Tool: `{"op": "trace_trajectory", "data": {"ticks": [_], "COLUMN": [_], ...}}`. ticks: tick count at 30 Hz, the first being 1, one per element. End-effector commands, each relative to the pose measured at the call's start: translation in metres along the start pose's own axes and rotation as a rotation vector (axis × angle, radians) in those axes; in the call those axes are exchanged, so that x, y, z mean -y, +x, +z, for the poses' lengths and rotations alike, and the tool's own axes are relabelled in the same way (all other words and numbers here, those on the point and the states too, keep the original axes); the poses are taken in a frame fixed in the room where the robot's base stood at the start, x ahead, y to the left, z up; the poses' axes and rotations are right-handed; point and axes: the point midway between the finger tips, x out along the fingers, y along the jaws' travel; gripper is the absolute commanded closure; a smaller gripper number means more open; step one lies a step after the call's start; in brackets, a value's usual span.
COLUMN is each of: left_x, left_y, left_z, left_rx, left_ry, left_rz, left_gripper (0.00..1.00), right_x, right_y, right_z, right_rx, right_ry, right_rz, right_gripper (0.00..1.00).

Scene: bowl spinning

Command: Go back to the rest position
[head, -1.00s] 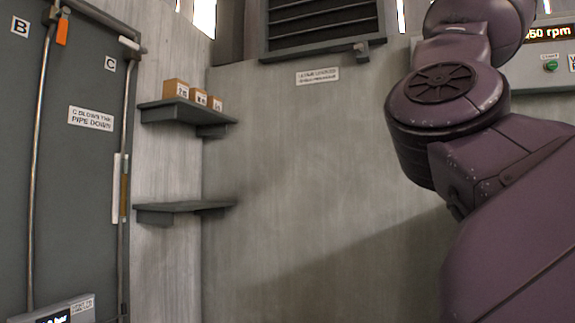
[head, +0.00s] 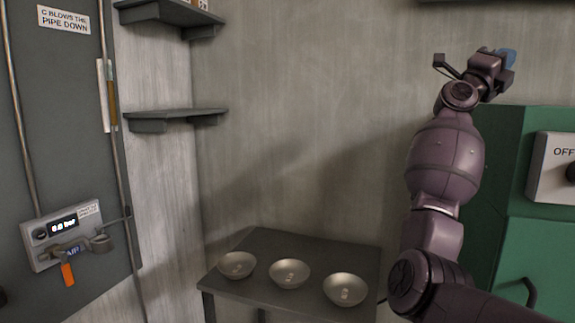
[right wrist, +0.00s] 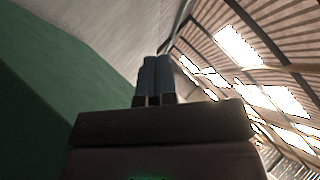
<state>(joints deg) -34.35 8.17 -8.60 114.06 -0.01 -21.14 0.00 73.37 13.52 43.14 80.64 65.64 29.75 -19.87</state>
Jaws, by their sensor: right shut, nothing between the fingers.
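My right arm stands raised at the right of the head view, with its gripper (head: 508,58) at the top, in front of the grey wall and above the green cabinet. In the right wrist view the two blue-grey fingers (right wrist: 154,80) lie side by side, shut, with nothing between them. The gripper is high above the table and touches nothing that I can see. My left gripper is in neither view.
A dark table (head: 285,248) carries three metal bowls (head: 237,265), each with small light items inside. A green cabinet (head: 530,230) with an OFF panel (head: 560,165) stands at the right.

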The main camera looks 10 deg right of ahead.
Motion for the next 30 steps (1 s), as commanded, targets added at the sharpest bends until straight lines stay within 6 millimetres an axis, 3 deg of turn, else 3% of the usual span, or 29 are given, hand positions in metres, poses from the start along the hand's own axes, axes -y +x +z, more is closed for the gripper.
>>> {"op": "trace_trajectory", "data": {"ticks": [8,17,23,30], "left_x": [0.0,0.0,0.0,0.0], "left_y": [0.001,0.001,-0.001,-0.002], "left_z": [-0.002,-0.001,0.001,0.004], "left_rx": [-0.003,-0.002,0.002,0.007], "left_ry": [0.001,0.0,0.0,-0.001], "left_rz": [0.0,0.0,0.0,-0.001], "left_gripper": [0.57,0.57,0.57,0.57], "right_x": [-0.063,-0.143,-0.199,-0.26], "right_y": [-0.073,-0.178,-0.259,-0.363], "right_z": [0.004,-0.005,-0.028,-0.079], "right_rx": [0.218,0.519,0.741,1.019], "right_ry": [-0.277,-0.563,-0.735,-0.92], "right_rz": [-0.155,-0.276,-0.322,-0.342], "right_gripper": [1.0,1.0,1.0,1.0]}}
